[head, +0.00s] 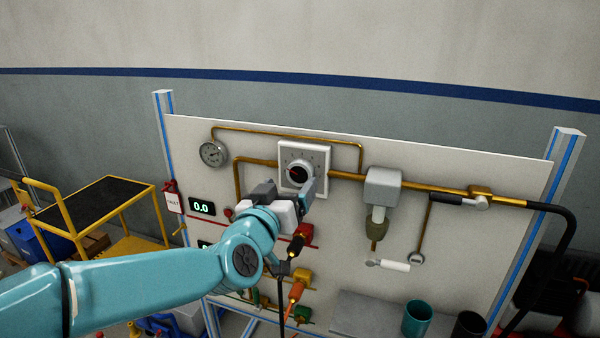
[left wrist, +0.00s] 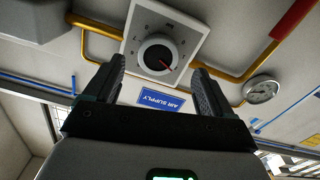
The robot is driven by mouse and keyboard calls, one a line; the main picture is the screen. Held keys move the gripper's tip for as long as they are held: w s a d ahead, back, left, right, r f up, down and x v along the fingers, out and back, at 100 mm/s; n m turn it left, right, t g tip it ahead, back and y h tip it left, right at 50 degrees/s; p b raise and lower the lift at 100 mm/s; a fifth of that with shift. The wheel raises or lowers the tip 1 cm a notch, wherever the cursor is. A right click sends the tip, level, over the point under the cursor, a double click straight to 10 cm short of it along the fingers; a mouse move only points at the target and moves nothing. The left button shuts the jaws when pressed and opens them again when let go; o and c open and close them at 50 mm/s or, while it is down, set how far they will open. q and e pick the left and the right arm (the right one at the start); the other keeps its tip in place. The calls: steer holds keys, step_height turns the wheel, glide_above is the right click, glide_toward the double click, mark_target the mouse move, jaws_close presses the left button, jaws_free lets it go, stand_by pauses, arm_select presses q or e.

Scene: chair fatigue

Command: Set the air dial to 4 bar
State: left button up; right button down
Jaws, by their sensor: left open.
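The air dial (head: 297,173) is a dark round knob with a red pointer on a white square scale plate (head: 318,155), high on the panel. It also shows in the left wrist view (left wrist: 157,56), where the picture is upside down; the scale numbers are too small to read surely. My left gripper (head: 290,188) is open and empty in front of the panel, just below the dial in the head view. In the left wrist view its two fingers (left wrist: 158,82) point towards the dial, one on each side. I cannot tell whether they touch it. My right gripper is not in view.
A round gauge (head: 213,153) hangs left of the dial. Brass pipes (head: 345,177) run beside it. A blue "AIR SUPPLY" label (left wrist: 164,100) is near the dial. Right are a grey valve block (head: 383,187) and black hose (head: 565,225). A yellow cart (head: 105,205) stands left.

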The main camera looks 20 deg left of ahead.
mark_target(299, 176)
arm_select(q)
steer(key=w, duration=0.3)
steer(key=w+p, duration=0.1)
steer(key=w, duration=0.2)
steer(key=shift+w+d, duration=0.2)
steer(key=shift+w, duration=0.05)
steer(key=c, duration=1)
